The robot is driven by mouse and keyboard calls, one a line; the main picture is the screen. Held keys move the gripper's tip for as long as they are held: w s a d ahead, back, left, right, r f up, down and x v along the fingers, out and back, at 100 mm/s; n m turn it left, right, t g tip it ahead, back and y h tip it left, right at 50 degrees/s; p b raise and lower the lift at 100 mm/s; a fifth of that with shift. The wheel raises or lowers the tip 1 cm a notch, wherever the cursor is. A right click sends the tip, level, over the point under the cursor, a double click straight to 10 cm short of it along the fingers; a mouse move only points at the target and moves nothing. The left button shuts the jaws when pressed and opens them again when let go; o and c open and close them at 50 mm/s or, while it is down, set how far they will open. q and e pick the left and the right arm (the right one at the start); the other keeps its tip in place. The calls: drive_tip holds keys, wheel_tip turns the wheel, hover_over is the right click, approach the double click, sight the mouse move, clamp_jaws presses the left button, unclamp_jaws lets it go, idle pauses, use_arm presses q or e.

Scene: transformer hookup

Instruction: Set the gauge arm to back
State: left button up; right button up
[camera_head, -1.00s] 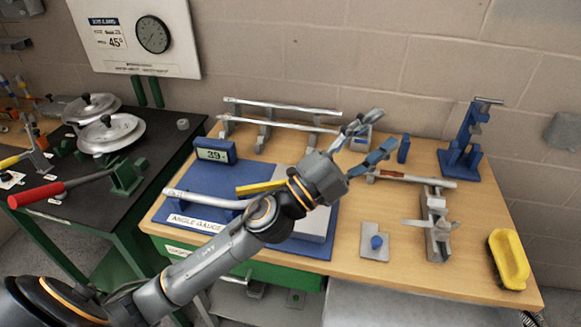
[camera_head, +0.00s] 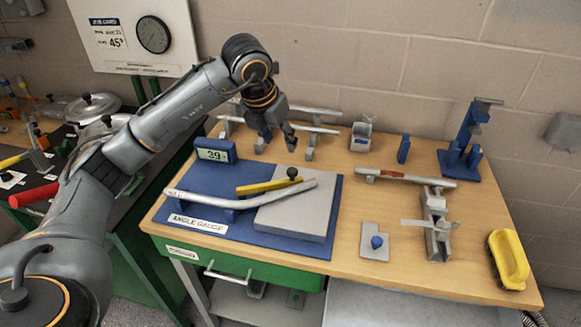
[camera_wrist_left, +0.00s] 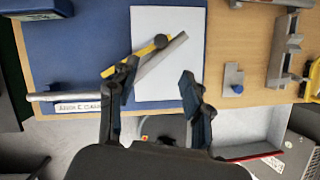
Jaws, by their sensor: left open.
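The angle gauge is a blue base (camera_head: 200,178) with a light grey plate (camera_head: 310,215) and a display (camera_head: 213,155) that seems to read 39. Its yellow gauge arm (camera_head: 262,186) has a black knob (camera_head: 292,173) at its right end; the arm also shows in the left wrist view (camera_wrist_left: 140,54). A bent grey pipe (camera_head: 290,193) lies across the gauge along the yellow arm. My left gripper (camera_head: 278,145) points down above the back of the gauge, empty, apart from the knob. In the left wrist view its fingers (camera_wrist_left: 153,95) are spread. My right gripper is not in view.
Pipes on stands (camera_head: 315,128) stand behind the gauge, close to my left gripper. To the right are a grey clamp fixture (camera_head: 437,235), a blue-knobbed plate (camera_head: 375,243), a blue stand (camera_head: 462,150) and a yellow-handled block (camera_head: 508,260). Bare wood lies between them.

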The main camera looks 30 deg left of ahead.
sight(292, 170)
use_arm(q)
drive_tip(key=p+x, duration=0.2)
drive_tip(key=x, duration=1.1)
drive_tip(key=shift+s+d+p, duration=0.1)
drive_tip(key=shift+d+p, duration=0.05)
drive_tip(key=shift+p, duration=0.15)
drive_tip(key=shift+f, duration=0.3)
drive_tip(key=shift+c, duration=0.4)
clamp_jaws()
